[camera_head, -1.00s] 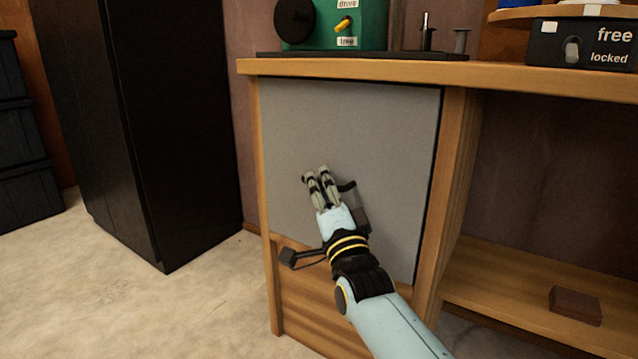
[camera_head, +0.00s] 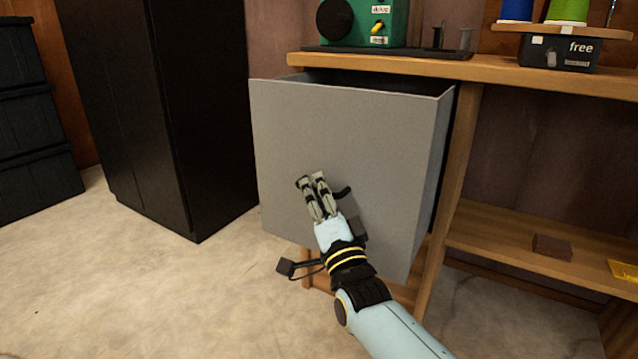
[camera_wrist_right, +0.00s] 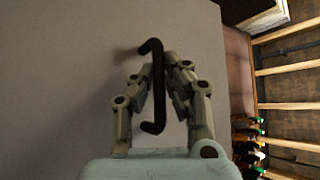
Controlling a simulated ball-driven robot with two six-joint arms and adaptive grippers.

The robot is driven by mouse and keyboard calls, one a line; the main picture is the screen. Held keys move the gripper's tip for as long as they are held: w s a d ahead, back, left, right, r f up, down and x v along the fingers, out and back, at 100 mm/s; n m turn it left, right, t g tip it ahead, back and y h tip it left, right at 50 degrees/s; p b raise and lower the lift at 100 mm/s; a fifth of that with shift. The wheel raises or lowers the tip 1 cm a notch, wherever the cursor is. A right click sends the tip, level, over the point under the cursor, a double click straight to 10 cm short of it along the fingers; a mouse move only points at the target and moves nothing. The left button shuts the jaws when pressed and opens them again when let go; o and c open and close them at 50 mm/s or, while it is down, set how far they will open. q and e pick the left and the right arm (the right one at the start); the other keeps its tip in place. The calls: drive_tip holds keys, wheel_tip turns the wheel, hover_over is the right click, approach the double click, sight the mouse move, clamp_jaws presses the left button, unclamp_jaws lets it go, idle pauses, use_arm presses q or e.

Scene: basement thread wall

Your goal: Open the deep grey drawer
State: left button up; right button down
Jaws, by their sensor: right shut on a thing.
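The deep grey drawer (camera_head: 350,135) stands partly pulled out of the wooden bench, with its front ahead of the bench top and a dark gap above its rim. Its right side wall shows. My right gripper (camera_head: 312,182) is at the middle of the drawer front, shut on the dark bar handle (camera_head: 343,192). In the right wrist view the handle (camera_wrist_right: 157,85) runs between the two fingers, and the grey front (camera_wrist_right: 70,70) fills the left. The inside of the drawer is mostly hidden. My left gripper is not in view.
A black cabinet (camera_head: 160,110) stands left of the drawer, with dark stacked bins (camera_head: 30,120) further left. The bench top (camera_head: 480,70) carries a green device (camera_head: 362,22). A brown block (camera_head: 552,247) lies on the lower shelf. Floor in front is clear.

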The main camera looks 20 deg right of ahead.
drive_tip(key=shift+s+a+f, duration=0.2)
drive_tip(key=shift+s+f, duration=0.05)
drive_tip(key=shift+f, duration=0.1)
drive_tip(key=c, duration=1.7)
unclamp_jaws()
drive_tip(key=shift+o, duration=0.3)
drive_tip(key=shift+d+r, duration=0.1)
drive_tip(key=v, duration=1.2)
drive_tip(key=shift+r, duration=0.1)
